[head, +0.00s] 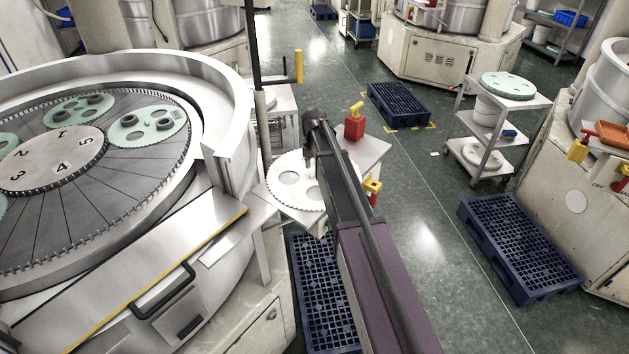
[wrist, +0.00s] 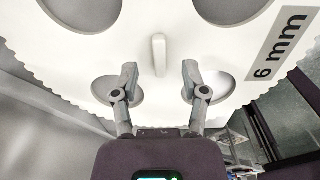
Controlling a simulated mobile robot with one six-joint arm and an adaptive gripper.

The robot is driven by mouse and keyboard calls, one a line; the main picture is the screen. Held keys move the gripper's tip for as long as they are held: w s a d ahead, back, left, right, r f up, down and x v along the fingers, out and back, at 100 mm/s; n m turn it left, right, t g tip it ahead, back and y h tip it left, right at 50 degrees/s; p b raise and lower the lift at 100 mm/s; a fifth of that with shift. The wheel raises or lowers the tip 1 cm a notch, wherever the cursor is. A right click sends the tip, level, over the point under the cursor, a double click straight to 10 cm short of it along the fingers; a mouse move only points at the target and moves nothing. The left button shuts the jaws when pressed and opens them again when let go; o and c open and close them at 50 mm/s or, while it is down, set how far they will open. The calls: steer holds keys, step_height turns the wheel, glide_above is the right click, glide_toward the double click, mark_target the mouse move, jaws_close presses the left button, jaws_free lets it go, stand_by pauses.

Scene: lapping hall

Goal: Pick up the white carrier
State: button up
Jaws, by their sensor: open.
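The white carrier (head: 292,192) is a toothed disc with round holes. In the head view it lies on the steel side table beside the lapping machine, partly hidden by my arm. In the wrist view the white carrier (wrist: 155,95) fills the upper part, with a "6 mm" label at the right and a small raised white grip bar (wrist: 159,54) in its middle. My gripper (wrist: 158,72) is open, its two fingers on either side of the bar's lower end. No contact with the bar shows. In the head view the fingers are hidden behind the arm.
The lapping machine (head: 225,95) with its raised rim and green carriers stands left. A red container (head: 354,127) with a yellow top stands on the side table (head: 372,150). Blue pallets (head: 520,245) lie on the floor at right and under the arm. A cart (head: 470,150) stands farther right.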

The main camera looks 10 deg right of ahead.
steer(key=shift+f+b, duration=0.7)
steer(key=shift+f, duration=0.3)
jaws_close()
